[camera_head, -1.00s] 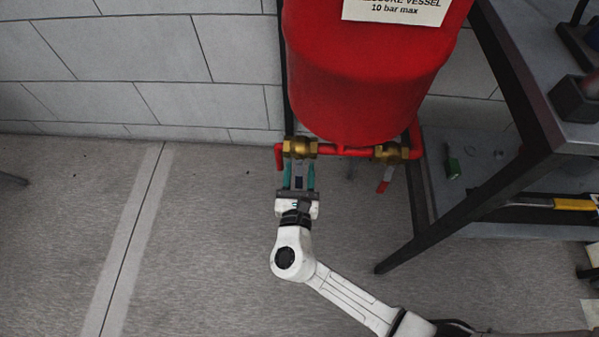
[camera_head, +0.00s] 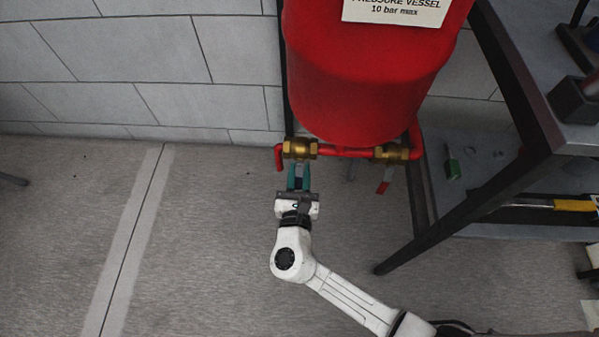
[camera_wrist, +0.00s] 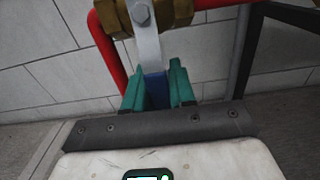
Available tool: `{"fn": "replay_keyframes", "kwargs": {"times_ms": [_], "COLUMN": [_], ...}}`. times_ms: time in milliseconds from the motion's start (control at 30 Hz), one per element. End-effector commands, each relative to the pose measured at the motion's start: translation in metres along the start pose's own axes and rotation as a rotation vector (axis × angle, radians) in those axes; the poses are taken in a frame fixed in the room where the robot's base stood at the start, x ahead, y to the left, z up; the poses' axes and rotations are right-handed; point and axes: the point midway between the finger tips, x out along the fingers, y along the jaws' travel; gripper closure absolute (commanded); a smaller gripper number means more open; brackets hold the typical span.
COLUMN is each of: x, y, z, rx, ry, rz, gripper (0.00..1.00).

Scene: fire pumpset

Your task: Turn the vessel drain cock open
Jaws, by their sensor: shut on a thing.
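The drain cock appears to be the left brass valve (camera_head: 300,148) under the red pressure vessel (camera_head: 362,85), beside a down-turned red pipe end (camera_head: 279,158). In the wrist view its brass body (camera_wrist: 182,12) carries a silver lever (camera_wrist: 148,48) hanging straight down, with a blue grip (camera_wrist: 155,88). My gripper (camera_head: 299,174), with green fingers, is below the valve and shut on the blue grip. The wrist view shows the grip between the fingertips (camera_wrist: 158,78); its lower end is hidden by my gripper.
A second brass valve (camera_head: 390,153) with a red handle (camera_head: 383,187) is on the right of the same pipe. A dark metal stand (camera_head: 450,215) with shelves is farther right. The grey block wall (camera_head: 150,70) is behind.

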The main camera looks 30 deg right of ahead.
Motion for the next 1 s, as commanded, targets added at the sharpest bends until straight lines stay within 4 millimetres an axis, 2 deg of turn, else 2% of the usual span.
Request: {"fn": "replay_keyframes", "kwargs": {"times_ms": [200,467,500,667,1000], "x": [-0.0001,-0.0002,-0.0002,-0.0001,-0.0039], "y": [0.0077,0.008,0.0081,0.0082,0.0087], "z": [-0.0018,-0.0005,-0.0005,-0.0002,0.0009], "rx": [0.118,0.128,0.128,0.128,0.128], "ry": [0.0,0.001,0.001,0.0,0.0], "rz": [-0.002,-0.002,-0.002,-0.001,0.0], "gripper": [1.0,1.0,0.72,0.56,0.54]}}
